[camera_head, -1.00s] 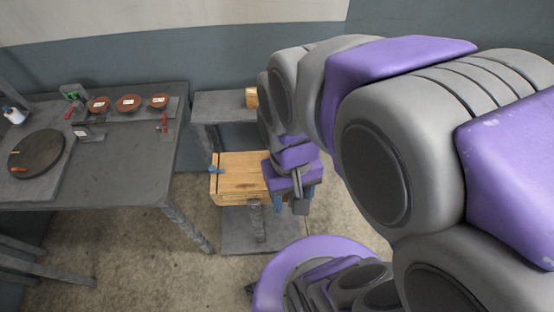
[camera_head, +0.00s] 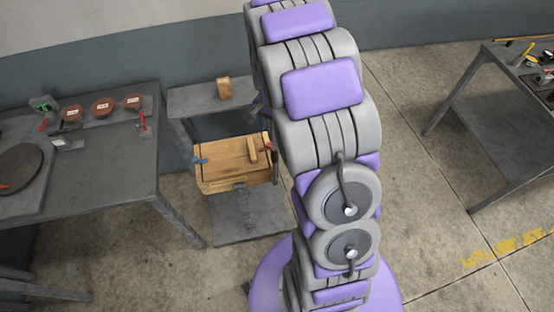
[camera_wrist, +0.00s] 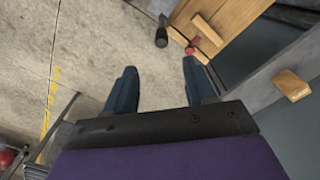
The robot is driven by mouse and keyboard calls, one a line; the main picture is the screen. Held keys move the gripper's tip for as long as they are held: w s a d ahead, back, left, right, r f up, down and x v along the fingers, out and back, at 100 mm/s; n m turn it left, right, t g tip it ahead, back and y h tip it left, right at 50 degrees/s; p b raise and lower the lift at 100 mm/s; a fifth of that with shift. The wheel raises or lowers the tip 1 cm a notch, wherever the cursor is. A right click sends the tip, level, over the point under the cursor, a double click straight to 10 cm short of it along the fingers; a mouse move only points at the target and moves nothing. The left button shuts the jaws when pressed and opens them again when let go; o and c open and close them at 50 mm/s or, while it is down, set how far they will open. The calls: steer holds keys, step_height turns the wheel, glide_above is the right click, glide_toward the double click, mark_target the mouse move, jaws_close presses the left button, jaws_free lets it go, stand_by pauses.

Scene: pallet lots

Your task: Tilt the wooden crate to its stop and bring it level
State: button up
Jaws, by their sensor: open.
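The wooden crate (camera_head: 222,160) sits on a stand over a grey base plate (camera_head: 250,218) in the head view. A blue fitting (camera_head: 200,160) is at its left edge and a red one (camera_head: 266,134) near its far right. A wooden bar (camera_head: 252,150) lies on its top. I cannot tell its exact tilt. In the wrist view, part of the crate (camera_wrist: 240,18) shows at the top right, with the red fitting (camera_wrist: 190,50) beyond the fingers. My gripper (camera_wrist: 159,67) is open and empty, apart from the crate. My arm hides the gripper in the head view.
A grey shelf (camera_head: 195,100) with a wooden block (camera_head: 224,88) stands behind the crate. A workbench (camera_head: 110,165) with red discs (camera_head: 103,107) is at left. Another table (camera_head: 490,110) is at right.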

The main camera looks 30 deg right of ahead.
mark_target(274, 156)
steer(key=shift+m, duration=0.3)
steer(key=f, duration=0.6)
steer(key=f+b, duration=0.1)
steer(key=f, duration=0.4)
steer(key=f+b, duration=0.1)
steer(key=f, duration=0.5)
steer(key=shift+w+d+f, duration=0.3)
steer(key=shift+f, duration=0.05)
steer(key=shift+d+f, duration=0.3)
steer(key=shift+f, duration=0.4)
steer(key=shift+a, duration=0.15)
steer(key=c, duration=0.3)
steer(key=shift+r, duration=0.1)
jaws_close()
